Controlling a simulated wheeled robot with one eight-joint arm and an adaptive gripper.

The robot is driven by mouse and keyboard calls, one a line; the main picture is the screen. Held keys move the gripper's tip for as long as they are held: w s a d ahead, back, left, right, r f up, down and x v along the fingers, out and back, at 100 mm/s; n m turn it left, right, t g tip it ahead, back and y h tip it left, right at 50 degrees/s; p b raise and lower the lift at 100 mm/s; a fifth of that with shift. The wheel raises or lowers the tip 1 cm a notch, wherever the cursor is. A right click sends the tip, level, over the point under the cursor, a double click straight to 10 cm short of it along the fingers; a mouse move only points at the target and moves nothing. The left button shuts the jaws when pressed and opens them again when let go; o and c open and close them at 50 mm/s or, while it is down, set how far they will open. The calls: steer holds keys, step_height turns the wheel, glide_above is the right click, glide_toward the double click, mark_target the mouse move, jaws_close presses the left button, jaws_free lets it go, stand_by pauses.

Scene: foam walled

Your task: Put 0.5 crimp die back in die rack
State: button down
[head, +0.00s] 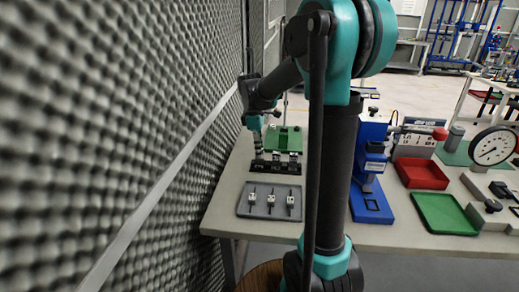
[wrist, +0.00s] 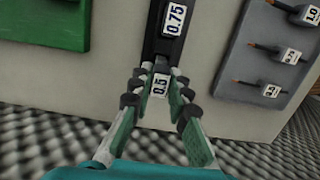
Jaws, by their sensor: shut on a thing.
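My gripper (wrist: 159,76) is shut on a die labelled 0.5 (wrist: 160,86), which sits between the fingertips in the wrist view. The black die rack (wrist: 155,47) runs up from there, with a die labelled 0.75 (wrist: 173,19) standing in it. The held die is at the near end of the rack; I cannot tell whether it is seated or just above it. In the head view the die rack (head: 277,167) stands on the bench, and my gripper (head: 256,148) is at its left end, small and partly hidden.
A green block (wrist: 45,25) is on the other side. The foam wall (head: 130,130) is close on the left. A blue press (head: 370,165) stands to the right.

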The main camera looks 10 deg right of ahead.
steer(key=shift+f, duration=0.5)
steer(key=c, duration=1.4)
jaws_free()
steer(key=shift+o, duration=0.2)
step_height(320, 180, up, 12)
steer(key=a, duration=0.1)
steer(key=shift+w+a, duration=0.2)
